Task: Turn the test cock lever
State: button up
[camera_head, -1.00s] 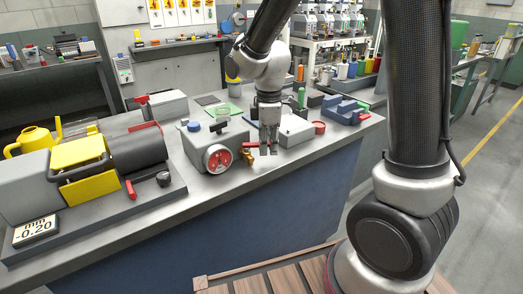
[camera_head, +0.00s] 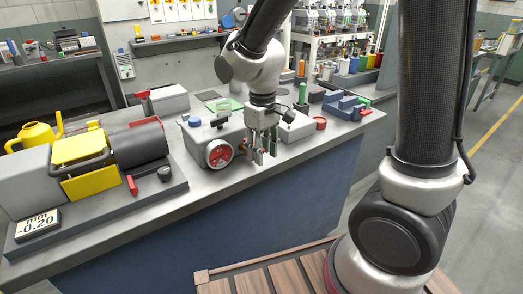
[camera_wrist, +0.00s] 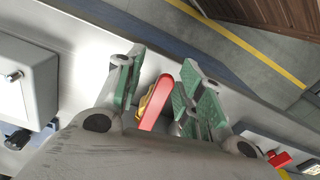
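The test cock has a red lever (camera_wrist: 155,104) and a small brass body (camera_wrist: 142,106), both seen in the wrist view. My gripper (camera_wrist: 160,82) is open, with one green-padded finger on each side of the lever. Narrow gaps seem to show between lever and pads; contact is hard to judge. In the head view my gripper (camera_head: 264,157) points down at the front edge of the bench, right of the round red-faced gauge (camera_head: 219,153) on a grey pump unit (camera_head: 203,138). There its fingers hide most of the cock.
A machine with a yellow cover (camera_head: 80,150) and a red handle stands at the left of the bench (camera_head: 190,190). A blue vise-like block (camera_head: 342,105) and a red ring (camera_head: 320,122) lie to the right. Open floor (camera_head: 490,190) lies beyond the bench.

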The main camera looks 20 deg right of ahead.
jog(key=shift+r, duration=0.15)
jog(key=shift+r, duration=0.85)
jog(key=shift+r, duration=3)
jog(key=shift+s+d+f, duration=0.1)
jog(key=shift+s, duration=0.05)
jog(key=s+d+r+m+t, duration=0.2)
jog(key=s+d+r, duration=0.2)
jog(key=s+d, duration=0.3)
jog(key=s+d+r+m+t, duration=0.2)
jog(key=s+d, duration=0.5)
jog(key=d, duration=0.4)
jog(key=shift+s+r+m, duration=0.35)
jog(key=shift+r+m, duration=0.35)
jog(key=shift+r, duration=0.2)
